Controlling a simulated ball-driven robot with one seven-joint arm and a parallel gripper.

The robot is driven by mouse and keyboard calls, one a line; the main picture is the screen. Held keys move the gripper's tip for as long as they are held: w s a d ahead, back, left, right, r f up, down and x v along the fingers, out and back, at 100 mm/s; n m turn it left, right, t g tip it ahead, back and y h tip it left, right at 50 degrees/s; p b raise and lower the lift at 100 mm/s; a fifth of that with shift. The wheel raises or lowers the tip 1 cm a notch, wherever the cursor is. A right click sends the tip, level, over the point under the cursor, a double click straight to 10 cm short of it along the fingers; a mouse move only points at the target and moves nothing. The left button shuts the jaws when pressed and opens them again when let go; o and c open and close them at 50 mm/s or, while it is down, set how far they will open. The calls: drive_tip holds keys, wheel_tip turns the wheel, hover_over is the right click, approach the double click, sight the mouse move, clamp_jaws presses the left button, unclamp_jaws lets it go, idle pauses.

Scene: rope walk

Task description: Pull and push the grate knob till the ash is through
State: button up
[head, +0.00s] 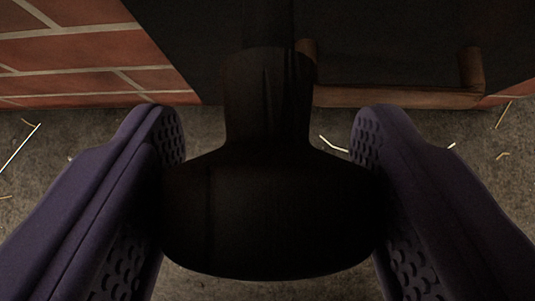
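The grate knob (272,215) is a wide, dark, rounded piece on a narrower neck. It fills the middle of the head view, and its neck runs up to a dark rod. My gripper (268,135) has two purple fingers with dimpled pads, one on each side of the knob. The pads look close against the knob's left and right sides, and the fingers are spread by about its width. The dark shading hides the exact contact line. No ash can be made out.
A red brick wall (85,50) with pale mortar stands at upper left. A dark panel (400,40) is behind the knob, with a brown rail (400,97) along its lower edge. Grey floor (60,165) with scattered pale straws lies below, clear on both sides.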

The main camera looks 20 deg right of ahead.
sight(267, 84)
drive_tip(key=c, duration=0.6)
drive_tip(key=shift+w+d, duration=0.25)
drive_tip(key=shift+w, duration=0.6)
drive_tip(key=shift+w+d, duration=0.2)
drive_tip(key=shift+w, duration=0.6)
drive_tip(key=o, duration=1.4)
drive_tip(key=p+v, duration=0.4)
drive_tip(key=v, duration=0.3)
drive_tip(key=shift+s+a+r, duration=0.1)
drive_tip(key=shift+s+r, duration=0.1)
drive_tip(key=shift+s, duration=0.15)
drive_tip(key=shift+o, duration=0.2)
